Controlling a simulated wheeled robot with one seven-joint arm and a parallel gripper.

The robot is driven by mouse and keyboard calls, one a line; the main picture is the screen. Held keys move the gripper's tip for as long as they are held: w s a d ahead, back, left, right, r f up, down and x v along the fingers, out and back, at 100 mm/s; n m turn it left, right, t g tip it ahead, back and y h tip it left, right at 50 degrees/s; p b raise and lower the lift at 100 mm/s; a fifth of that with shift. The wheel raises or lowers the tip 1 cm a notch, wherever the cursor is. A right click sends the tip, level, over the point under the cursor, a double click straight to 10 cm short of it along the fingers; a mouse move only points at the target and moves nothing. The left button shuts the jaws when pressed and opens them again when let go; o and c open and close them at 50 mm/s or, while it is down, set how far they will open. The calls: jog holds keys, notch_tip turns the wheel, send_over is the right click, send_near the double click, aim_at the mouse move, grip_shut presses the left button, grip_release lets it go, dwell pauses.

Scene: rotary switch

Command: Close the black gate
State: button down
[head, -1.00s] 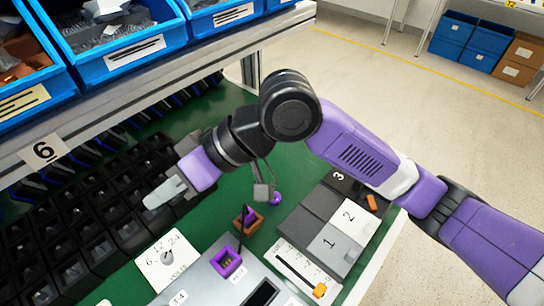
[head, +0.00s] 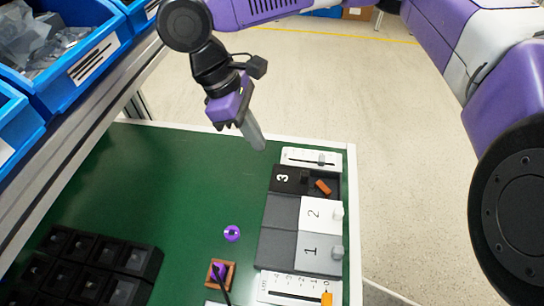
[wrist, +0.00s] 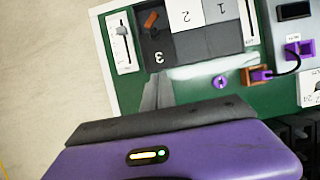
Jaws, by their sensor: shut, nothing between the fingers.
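The black gate (head: 290,182), marked 3, is the rear one in a row of three on the green table. It sits at the left of its slot, with a small dark knob at its right end. The compartment right of it is uncovered and holds an orange-brown block (head: 323,187). The gate also shows in the wrist view (wrist: 160,50), with the block (wrist: 151,19) beyond it. My gripper (head: 258,142) is shut and empty, above the table's back edge, behind and left of the gate. Its fingers point down toward the table.
White gate 2 (head: 314,215) and grey gate 1 (head: 318,253) cover their compartments, each with a knob at right. A white slider panel (head: 300,155) lies just behind the black gate. A purple knob (head: 232,233) stands left. Black bins (head: 110,255) fill the front left.

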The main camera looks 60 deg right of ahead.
jog(key=b, duration=0.1)
send_near(298, 180)
jog(key=f, duration=0.1)
jog(key=w+f, duration=0.1)
jog(key=f, duration=0.1)
jog(key=w+f, duration=0.1)
jog(key=shift+w+a+f, duration=0.1)
jog(key=shift+a+f, duration=0.1)
jog(key=shift+a, duration=0.1)
jog(key=s, duration=0.2)
jog(key=s+d, duration=0.1)
jog(key=shift+f, duration=0.25)
jog(key=shift+s+d, duration=0.2)
jog(key=shift+s, duration=0.3)
jog(key=shift+s, duration=0.1)
jog(key=s+p, duration=0.1)
jog(key=s, duration=0.1)
jog(key=s+d+p, duration=0.1)
jog(key=s, duration=0.1)
jog(key=s+d+p, duration=0.1)
jog(key=s, duration=0.1)
jog(key=shift+s+d+r, duration=0.15)
jog(key=shift+s+d, duration=0.1)
jog(key=shift+s+d+f, duration=0.2)
jog(key=shift+s, duration=0.65)
